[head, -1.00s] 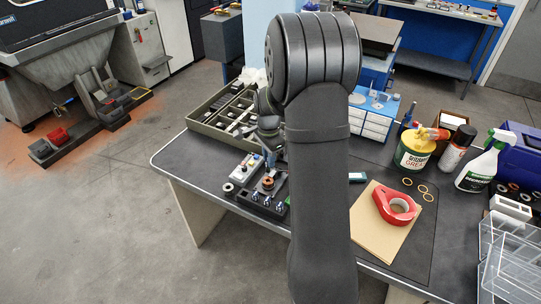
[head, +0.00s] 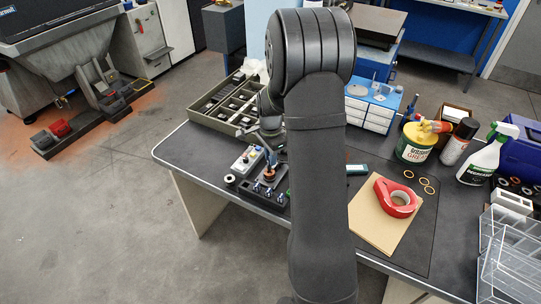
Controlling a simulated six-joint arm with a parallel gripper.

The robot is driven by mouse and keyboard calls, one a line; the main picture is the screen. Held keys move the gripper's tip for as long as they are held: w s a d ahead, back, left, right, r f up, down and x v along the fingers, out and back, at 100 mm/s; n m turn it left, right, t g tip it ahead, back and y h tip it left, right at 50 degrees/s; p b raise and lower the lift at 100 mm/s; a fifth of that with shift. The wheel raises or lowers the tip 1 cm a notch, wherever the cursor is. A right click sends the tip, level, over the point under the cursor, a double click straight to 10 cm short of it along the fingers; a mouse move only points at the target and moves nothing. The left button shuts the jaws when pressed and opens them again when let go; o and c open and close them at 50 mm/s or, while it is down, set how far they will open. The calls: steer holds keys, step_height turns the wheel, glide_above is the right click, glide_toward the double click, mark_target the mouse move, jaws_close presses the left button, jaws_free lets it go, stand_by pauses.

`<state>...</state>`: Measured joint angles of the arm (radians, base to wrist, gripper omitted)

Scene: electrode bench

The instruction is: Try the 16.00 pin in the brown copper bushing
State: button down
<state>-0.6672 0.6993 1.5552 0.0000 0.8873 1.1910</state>
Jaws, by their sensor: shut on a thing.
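The brown copper bushing (head: 269,175) stands on a dark block on the bench, left of my arm in the head view. My gripper (head: 272,157) is just above it, pointing down, and is shut on a small pin that is mostly hidden by the fingers. The pin is too small to read its size. I cannot tell whether its tip is in the bushing's bore or only over it. Several bright pins stand in the dark pin rack (head: 263,197) in front of the bushing.
A small light box (head: 246,160) and a ring (head: 230,179) lie just left of the bushing. An olive divided tray (head: 205,118) is behind. My arm hides the bench's middle.

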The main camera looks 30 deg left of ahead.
steer(key=shift+f, duration=2)
stand_by(0.3)
stand_by(1.9)
steer(key=shift+r, duration=0.3)
steer(key=shift+s+a+r+m, duration=0.15)
steer(key=shift+r+m, duration=0.25)
steer(key=shift+r, duration=0.5)
steer(key=s+a+r+n, duration=0.4)
steer(key=s+r+n, duration=0.2)
steer(key=s+n, duration=0.15)
steer(key=shift+m, duration=0.35)
steer(key=shift+s+a+f, duration=0.1)
steer(key=shift+s+f, duration=0.1)
steer(key=shift+f, duration=1.15)
steer(key=shift+s+a+f, duration=0.1)
steer(key=shift+s+f, duration=0.05)
steer(key=shift+f, duration=1.2)
steer(key=shift+s, duration=0.15)
steer(key=shift+f, duration=0.85)
